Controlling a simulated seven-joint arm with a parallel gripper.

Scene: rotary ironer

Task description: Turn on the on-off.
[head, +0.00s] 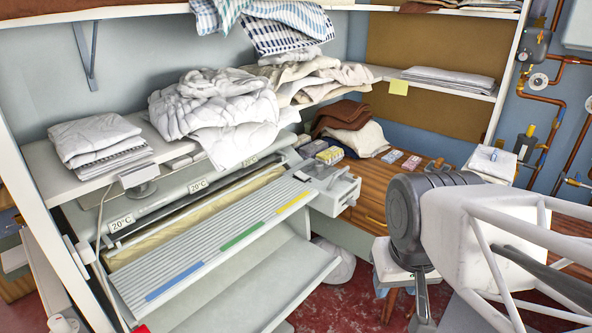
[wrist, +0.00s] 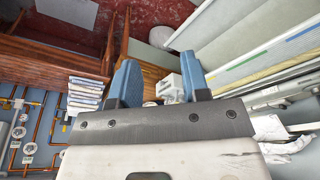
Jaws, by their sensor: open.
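The rotary ironer (head: 215,240) stands at the left and middle of the head view, with a slatted feed board marked by blue, green and yellow strips. A pale control box (head: 335,188) sits at its right end. I cannot make out which part is the on-off, or its position. My gripper (wrist: 158,78) shows in the wrist view with two blue fingers apart and nothing held between them. The pale box end (wrist: 171,87) shows beyond and between the fingers, apart from them. In the head view my arm is at the right, and its fingertips cannot be made out.
A shelf (head: 95,183) above the ironer bears folded and crumpled linen (head: 215,110). A wooden counter (head: 375,180) with small items lies right of the box. Copper pipes (head: 560,110) run along the right wall. Red floor (head: 345,300) shows in front.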

